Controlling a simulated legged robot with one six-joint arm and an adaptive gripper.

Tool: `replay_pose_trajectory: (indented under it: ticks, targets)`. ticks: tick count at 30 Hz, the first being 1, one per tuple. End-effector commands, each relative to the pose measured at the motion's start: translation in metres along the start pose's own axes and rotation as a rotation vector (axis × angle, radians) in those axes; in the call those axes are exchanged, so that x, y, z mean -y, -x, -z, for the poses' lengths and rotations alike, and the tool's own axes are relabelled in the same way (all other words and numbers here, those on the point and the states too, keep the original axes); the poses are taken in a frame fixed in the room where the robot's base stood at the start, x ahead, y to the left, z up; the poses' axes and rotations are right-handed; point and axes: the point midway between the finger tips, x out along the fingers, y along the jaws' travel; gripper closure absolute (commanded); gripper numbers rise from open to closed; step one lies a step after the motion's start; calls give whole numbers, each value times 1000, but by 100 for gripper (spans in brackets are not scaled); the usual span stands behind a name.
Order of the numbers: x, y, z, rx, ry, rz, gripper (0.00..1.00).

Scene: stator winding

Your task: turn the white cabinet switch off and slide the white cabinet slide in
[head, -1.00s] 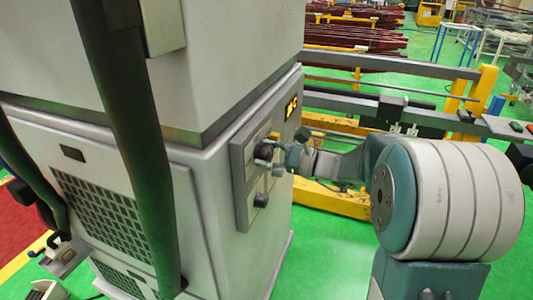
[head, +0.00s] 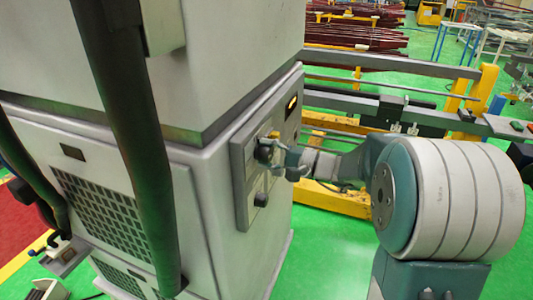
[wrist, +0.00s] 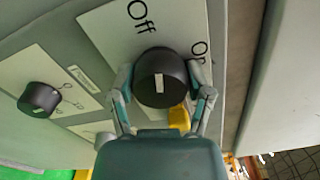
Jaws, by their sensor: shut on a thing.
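The white cabinet (head: 190,200) fills the left and middle of the head view. A black round knob with a white mark (wrist: 158,78) sits on its side panel, beside the printed words "Off" and "On". Its mark lies roughly toward "Off". My gripper (head: 272,155) is shut around this knob, one finger on each side, in the wrist view (wrist: 160,98). A second, smaller black knob (wrist: 39,97) sits on a marked plate to the left; in the head view it is lower on the panel (head: 260,199). I cannot tell which part is the slide.
A yellow piece (wrist: 179,117) shows beside the gripped knob. A small lit window (head: 291,107) is above it on the panel. A thick dark hose (head: 130,140) hangs before the cabinet. Yellow railings (head: 340,198) stand behind; green floor is open at lower right of the cabinet.

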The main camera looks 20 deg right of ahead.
Motion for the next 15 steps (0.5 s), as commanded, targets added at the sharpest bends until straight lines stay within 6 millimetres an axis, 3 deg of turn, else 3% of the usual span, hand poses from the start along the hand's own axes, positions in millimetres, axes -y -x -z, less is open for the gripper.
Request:
replay_pose_trajectory:
  ticks: [15]
  targets:
    - [-4, 0, 0, 1, 253, -4, 82]
